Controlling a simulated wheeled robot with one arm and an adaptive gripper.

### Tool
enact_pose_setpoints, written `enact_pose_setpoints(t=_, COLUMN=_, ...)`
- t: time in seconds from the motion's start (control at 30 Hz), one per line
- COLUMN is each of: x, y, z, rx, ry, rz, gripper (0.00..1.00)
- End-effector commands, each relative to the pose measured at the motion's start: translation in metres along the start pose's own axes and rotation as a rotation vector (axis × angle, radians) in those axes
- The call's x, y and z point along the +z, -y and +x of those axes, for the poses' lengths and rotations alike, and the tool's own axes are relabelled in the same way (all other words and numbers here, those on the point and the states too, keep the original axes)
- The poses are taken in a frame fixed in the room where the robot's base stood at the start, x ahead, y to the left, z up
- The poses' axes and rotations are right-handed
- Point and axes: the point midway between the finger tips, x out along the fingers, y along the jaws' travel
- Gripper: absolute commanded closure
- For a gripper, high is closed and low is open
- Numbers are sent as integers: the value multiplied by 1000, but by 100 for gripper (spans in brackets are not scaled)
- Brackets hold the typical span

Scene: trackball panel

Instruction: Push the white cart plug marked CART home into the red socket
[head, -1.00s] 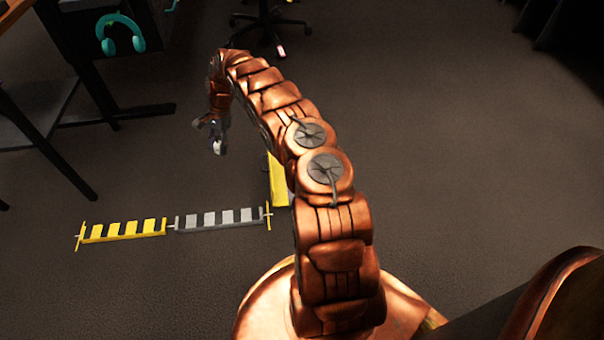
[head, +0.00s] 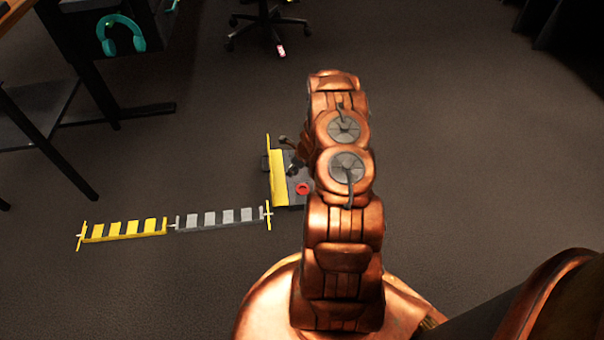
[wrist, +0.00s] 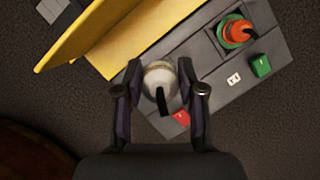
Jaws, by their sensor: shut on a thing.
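The white cart plug (wrist: 158,78) is in the wrist view as a pale round body with a black cable. My gripper (wrist: 162,90) is shut on it, one finger on each side, above the dark panel (wrist: 205,62). Any CART marking is not readable. A red round socket (head: 302,188) shows on the panel in the head view. I cannot tell whether the plug touches the socket.
An orange plug (wrist: 238,28) sits in a green socket, near a green block (wrist: 261,66) and a white label (wrist: 233,79). A yellow plate (wrist: 110,38) rises along the panel's edge. A striped yellow-and-grey bar (head: 125,230) lies on the floor. Open floor lies right of my arm.

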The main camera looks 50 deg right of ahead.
Motion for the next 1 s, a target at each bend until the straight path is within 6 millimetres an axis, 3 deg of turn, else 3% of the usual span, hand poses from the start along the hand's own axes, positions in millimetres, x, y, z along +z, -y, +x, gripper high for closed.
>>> enact_pose_setpoints(t=0.03, x=-12, y=0, z=1, rx=-14, ry=-5, rz=42, gripper=92)
enact_pose_setpoints(t=0.4, x=-39, y=2, z=3, rx=-59, ry=0, rz=144, gripper=92)
enact_pose_setpoints(t=1.0, x=-39, y=2, z=2, rx=-62, ry=-2, rz=148, gripper=92)
